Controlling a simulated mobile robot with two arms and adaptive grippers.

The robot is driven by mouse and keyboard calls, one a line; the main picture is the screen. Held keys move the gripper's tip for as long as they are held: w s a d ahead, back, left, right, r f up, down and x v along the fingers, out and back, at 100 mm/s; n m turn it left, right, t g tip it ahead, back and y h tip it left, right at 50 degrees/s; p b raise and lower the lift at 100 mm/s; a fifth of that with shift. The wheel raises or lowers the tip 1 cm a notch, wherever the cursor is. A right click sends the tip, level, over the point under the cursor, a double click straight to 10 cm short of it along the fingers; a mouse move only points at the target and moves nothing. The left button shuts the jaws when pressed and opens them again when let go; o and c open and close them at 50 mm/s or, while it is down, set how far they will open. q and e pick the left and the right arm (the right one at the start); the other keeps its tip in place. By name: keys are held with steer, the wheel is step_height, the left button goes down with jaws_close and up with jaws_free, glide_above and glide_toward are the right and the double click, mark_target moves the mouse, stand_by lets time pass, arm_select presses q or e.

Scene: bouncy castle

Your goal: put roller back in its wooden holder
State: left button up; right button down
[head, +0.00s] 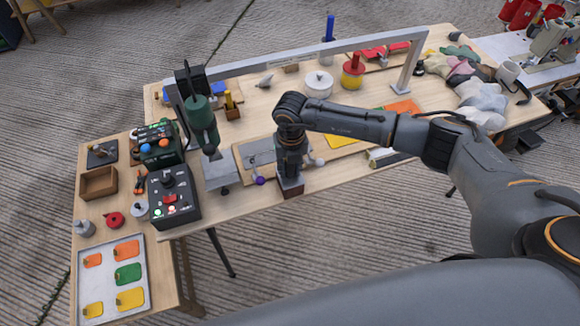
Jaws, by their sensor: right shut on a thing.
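My right gripper (291,168) points down over the front edge of the work table. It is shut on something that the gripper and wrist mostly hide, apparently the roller. A small dark reddish-brown block (291,187), which looks like the wooden holder, sits directly below the fingers at the table's front edge. I cannot tell whether the held thing touches it. A pale grey rounded piece (316,161) shows just right of the fingers; I cannot tell what it belongs to. My left gripper is not in view.
A purple ball knob (260,181) is close left of the gripper. A green press (203,125) and a black control box (173,196) stand further left. A grey metal frame (300,53) spans the table behind. Cloth pieces (482,100) lie at right.

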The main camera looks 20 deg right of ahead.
steer(key=shift+c, duration=1.8)
jaws_free()
steer(key=shift+r, duration=0.1)
steer(key=shift+r+p, duration=2.85)
steer(key=shift+r, duration=1.1)
